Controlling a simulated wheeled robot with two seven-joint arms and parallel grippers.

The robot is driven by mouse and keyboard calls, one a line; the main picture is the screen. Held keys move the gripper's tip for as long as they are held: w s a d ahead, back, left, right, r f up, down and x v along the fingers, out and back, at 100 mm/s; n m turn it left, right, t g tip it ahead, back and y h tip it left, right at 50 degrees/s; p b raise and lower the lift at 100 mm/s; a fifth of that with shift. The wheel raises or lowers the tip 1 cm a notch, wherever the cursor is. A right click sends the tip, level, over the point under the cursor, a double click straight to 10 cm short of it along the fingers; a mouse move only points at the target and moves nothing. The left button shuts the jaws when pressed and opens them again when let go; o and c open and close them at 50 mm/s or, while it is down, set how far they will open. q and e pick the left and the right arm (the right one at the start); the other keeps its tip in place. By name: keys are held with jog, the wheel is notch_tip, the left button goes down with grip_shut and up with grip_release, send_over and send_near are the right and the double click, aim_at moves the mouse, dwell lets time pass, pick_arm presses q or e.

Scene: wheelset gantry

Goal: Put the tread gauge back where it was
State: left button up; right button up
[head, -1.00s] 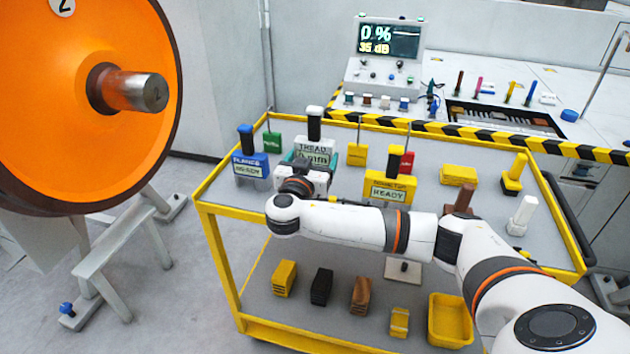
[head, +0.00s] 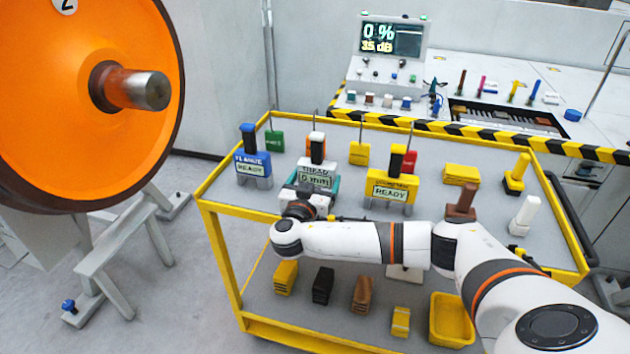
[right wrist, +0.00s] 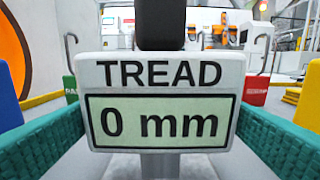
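The tread gauge (head: 317,178) has a black handle and a white plate reading "TREAD 0 mm". It is upright at the trolley's left part, between a blue gauge and a yellow gauge; its foot is hidden by my gripper. In the right wrist view its plate (right wrist: 160,104) fills the middle, facing me squarely. My right gripper (head: 314,187) is around the gauge. Its teal fingers are wide apart, one on each side, and the plate hides their tips in the right wrist view. My left gripper is in neither view.
The blue gauge (head: 253,165) and yellow gauge (head: 391,188), both marked READY, stand close on either side. Coloured tags on pins line the back of the yellow trolley (head: 225,283). A brown block (head: 461,203) and white piece (head: 523,215) stand at right. An orange wheel (head: 70,130) is far left.

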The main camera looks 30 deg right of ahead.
jog(key=shift+o, duration=0.8)
jog(key=shift+a+r, duration=0.1)
jog(key=shift+r, duration=0.15)
jog(key=b+v, duration=0.1)
jog(key=v, duration=1.1)
jog(key=shift+b, duration=0.3)
